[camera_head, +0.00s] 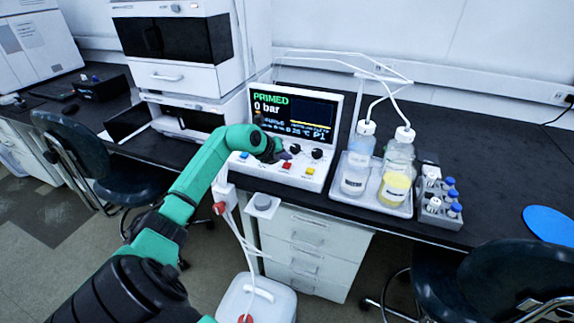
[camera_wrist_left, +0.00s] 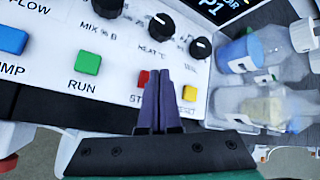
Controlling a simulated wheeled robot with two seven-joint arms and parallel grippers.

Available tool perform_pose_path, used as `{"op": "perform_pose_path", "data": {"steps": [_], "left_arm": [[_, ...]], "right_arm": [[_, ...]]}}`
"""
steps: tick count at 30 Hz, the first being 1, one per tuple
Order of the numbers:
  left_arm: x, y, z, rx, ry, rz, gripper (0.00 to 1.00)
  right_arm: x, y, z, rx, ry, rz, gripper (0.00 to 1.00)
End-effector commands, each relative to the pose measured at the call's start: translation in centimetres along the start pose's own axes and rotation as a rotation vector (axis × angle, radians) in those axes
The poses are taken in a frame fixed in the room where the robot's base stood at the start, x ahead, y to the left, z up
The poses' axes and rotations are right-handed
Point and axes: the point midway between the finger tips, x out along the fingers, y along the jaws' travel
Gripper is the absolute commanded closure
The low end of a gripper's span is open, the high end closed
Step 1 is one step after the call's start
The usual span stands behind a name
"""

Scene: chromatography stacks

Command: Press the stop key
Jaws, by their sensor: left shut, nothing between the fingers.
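The stop key is the red key (camera_wrist_left: 143,79) on the white control panel; its label reads "ST" before my fingers cover the rest. It also shows in the head view (camera_head: 287,165), below the dark knobs. My left gripper (camera_wrist_left: 164,74) is shut and empty, its purple fingers pointing at the panel. In the wrist view the fingertips overlap the right edge of the red key, between it and the yellow key (camera_wrist_left: 189,93). I cannot tell whether they touch the panel. The screen (camera_head: 292,113) reads "PRIMED" and "0 bar". My right gripper is not in view.
A green RUN key (camera_wrist_left: 88,63) and a blue key (camera_wrist_left: 12,40) lie left of the red key. Knobs (camera_wrist_left: 155,27) sit above. A tray (camera_head: 376,202) with bottles and a vial rack (camera_head: 437,213) stand right of the panel. A white container (camera_head: 258,300) is below.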

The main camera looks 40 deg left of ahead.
Motion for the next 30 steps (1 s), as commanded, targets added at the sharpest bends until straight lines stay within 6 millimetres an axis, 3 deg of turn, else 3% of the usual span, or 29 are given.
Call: {"op": "perform_pose_path", "data": {"steps": [30], "left_arm": [[0.93,0.7,-0.7,0.0,0.001,0.001,1.0]], "right_arm": [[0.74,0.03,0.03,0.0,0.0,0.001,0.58]]}}
